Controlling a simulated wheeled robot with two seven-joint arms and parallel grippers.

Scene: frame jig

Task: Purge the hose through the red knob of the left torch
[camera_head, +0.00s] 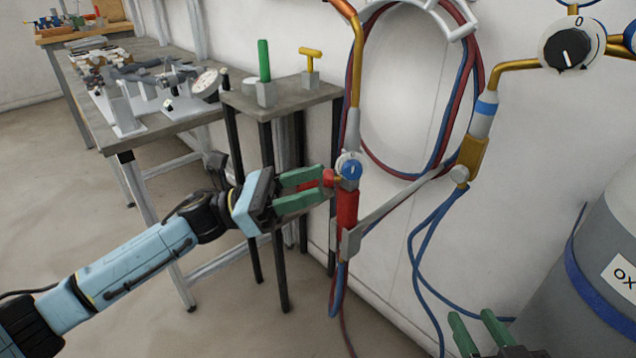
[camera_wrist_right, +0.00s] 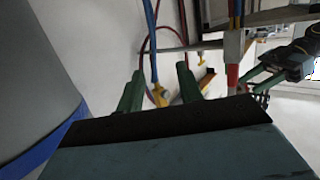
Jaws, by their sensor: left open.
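The left torch (camera_head: 347,208) hangs upright on a grey bracket, with a red handle and a blue-and-white dial (camera_head: 349,166). Its red knob (camera_head: 328,178) sticks out to the left of the torch. My left gripper (camera_head: 325,188) is open, its green fingers above and below the red knob; whether they touch it I cannot tell. The torch and my left gripper (camera_wrist_right: 250,82) also show at the right of the right wrist view. My right gripper (camera_head: 475,325) is open and empty at the bottom right, and its two fingers show in its wrist view (camera_wrist_right: 157,90).
A second torch (camera_head: 470,158) with a yellow body hangs to the right. Coiled red and blue hoses (camera_head: 477,60) hang on the wall. A grey cylinder (camera_head: 590,270) stands at the right. A small stand (camera_head: 285,97) and a workbench (camera_head: 150,118) are behind my left arm.

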